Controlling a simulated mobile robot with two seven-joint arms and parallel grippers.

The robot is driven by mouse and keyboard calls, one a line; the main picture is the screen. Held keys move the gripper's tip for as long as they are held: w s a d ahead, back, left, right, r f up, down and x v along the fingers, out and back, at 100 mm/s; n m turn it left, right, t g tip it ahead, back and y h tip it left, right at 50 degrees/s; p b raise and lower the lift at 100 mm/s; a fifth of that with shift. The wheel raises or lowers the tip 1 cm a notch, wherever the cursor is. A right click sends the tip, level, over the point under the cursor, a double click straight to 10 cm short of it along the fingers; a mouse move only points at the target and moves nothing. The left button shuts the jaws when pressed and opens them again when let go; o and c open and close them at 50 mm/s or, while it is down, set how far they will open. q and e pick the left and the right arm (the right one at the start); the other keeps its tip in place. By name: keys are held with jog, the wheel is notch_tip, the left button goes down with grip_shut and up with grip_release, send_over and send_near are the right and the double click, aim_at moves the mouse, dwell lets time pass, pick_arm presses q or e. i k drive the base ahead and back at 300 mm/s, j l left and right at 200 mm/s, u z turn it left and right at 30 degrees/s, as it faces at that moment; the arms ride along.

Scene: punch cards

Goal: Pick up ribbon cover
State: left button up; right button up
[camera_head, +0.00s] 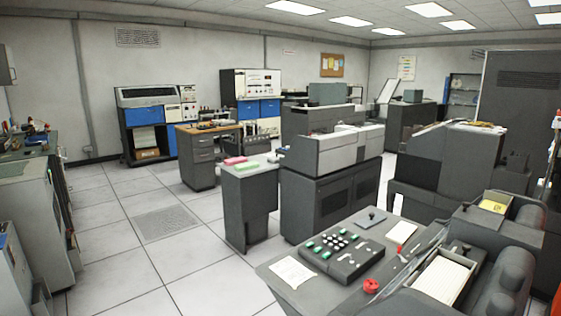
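Neither of my grippers is in view. I cannot pick out a ribbon cover for certain. The near machine at the lower right has a grey desk top (265,268) with a dark keypad (342,254) of green and white keys. A card tray with a stack of pale cards (443,281) lies to its right. Dark rounded parts (515,277) stand beside the cards. A yellow piece (493,206) sits on a dark unit behind them.
A red round object (371,286) and a white sheet (293,272) lie on the near desk top. A grey cabinet (250,205) with pink and green stacks stands behind it. Large dark machines (330,200) fill the middle. Open tiled floor (130,270) lies at the left.

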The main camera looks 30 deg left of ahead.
aim_at(275, 159)
jog(key=i+j+u, duration=0.25)
jog(key=u, duration=0.2)
jog(key=i+j+u, duration=0.3)
jog(key=u, duration=0.2)
jog(key=i+j+u, duration=0.2)
jog(key=u, duration=0.2)
jog(key=i+j+u, duration=0.2)
jog(key=u, duration=0.15)
jog(key=i+j+u, duration=0.1)
jog(key=i+u, duration=0.15)
jog(key=u, duration=0.15)
jog(key=i+j, duration=0.1)
jog(key=i, duration=0.55)
jog(key=i+j+u, duration=0.15)
jog(key=i, duration=0.45)
jog(key=i+l+z, duration=0.1)
jog(key=i+z, duration=0.4)
jog(key=i+j+z, duration=0.1)
jog(key=i+z, duration=0.4)
jog(key=i+l+z, duration=0.1)
jog(key=i+z, duration=0.9)
